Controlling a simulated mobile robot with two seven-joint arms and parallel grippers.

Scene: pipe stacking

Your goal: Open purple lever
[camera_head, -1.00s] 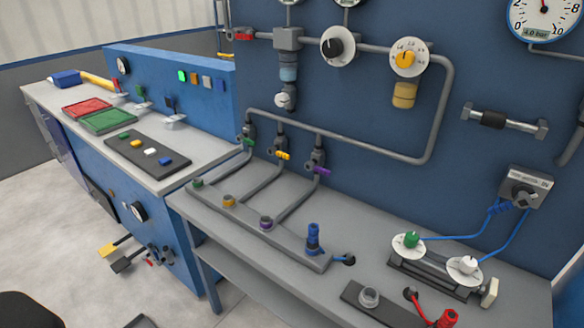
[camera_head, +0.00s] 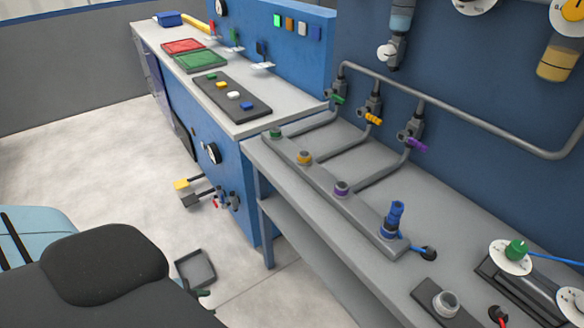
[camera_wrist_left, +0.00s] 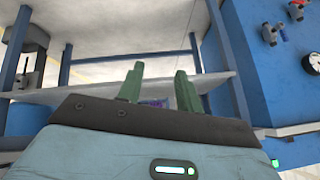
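The purple lever (camera_head: 417,145) is on a grey valve at the foot of the back panel, rightmost of three valves. It sticks out sideways to the right, across its vertical pipe. A pipe runs from this valve to a purple-ringed fitting (camera_head: 341,188) at the bench front. In the left wrist view my left gripper (camera_wrist_left: 160,68) has its two green fingers apart, with no object visibly gripped. A small purplish patch shows low between them; I cannot tell what it is. In the head view my arm's dark link hides most of this gripper, well left of the lever. My right gripper is not in view.
A green lever (camera_head: 339,99) and a yellow lever (camera_head: 373,119) stand left of the purple one. A blue upright fitting (camera_head: 395,218) rises at the bench's front. A bent grey pipe (camera_head: 480,120) runs above the valves. Open floor lies left of the bench.

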